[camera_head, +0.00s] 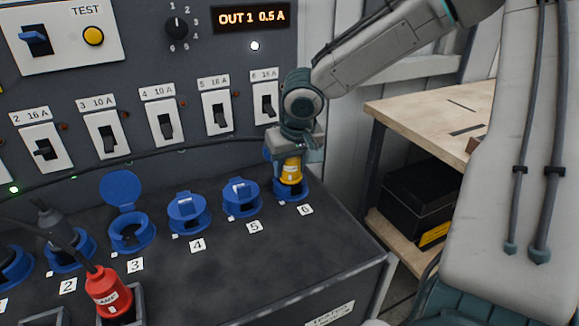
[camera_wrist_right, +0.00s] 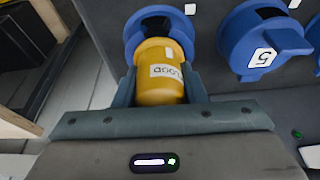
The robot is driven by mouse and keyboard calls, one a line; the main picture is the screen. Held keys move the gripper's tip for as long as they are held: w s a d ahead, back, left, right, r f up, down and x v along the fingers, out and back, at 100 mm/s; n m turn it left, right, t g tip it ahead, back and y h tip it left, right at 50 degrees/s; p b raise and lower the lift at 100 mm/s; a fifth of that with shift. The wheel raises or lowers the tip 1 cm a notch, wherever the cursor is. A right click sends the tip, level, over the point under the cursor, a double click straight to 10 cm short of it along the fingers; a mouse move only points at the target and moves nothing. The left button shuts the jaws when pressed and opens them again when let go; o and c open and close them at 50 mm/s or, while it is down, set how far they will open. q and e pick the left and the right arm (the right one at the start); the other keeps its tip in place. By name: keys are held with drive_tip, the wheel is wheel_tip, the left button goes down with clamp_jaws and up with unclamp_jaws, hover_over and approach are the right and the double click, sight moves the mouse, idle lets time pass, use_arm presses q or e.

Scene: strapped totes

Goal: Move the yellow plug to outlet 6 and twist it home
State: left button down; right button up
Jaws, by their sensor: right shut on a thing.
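The yellow plug (camera_head: 291,172) stands at outlet 6 (camera_head: 293,194), the blue socket at the right end of the row. My right gripper (camera_head: 290,162) is above outlet 6, shut on the yellow plug. In the right wrist view the plug (camera_wrist_right: 158,85) sits between the two fingers, with a white label facing the camera. The blue ring of outlet 6 (camera_wrist_right: 134,48) shows just beyond the plug. How deep the plug sits, and whether it is twisted, I cannot tell. My left gripper is not in view.
Outlets 5 (camera_head: 241,199) and 4 (camera_head: 189,214) are lidded; outlet 3 (camera_head: 131,234) has its lid up. A grey plug (camera_head: 54,228) is at outlet 2. A red plug (camera_head: 108,290) stands in a front holder. The display (camera_head: 251,18) reads OUT 1 0.5 A. A wooden bench (camera_head: 430,112) is at right.

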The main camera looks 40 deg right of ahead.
drive_tip(key=shift+m+h+b, duration=0.3)
drive_tip(key=shift+m+b, duration=0.3)
drive_tip(key=shift+m, duration=0.6)
drive_tip(key=o, duration=1.1)
drive_tip(key=shift+o, duration=0.2)
drive_tip(key=shift+r, duration=0.1)
drive_tip(key=p+v, duration=0.2)
drive_tip(key=v, duration=0.8)
drive_tip(key=shift+r, duration=0.35)
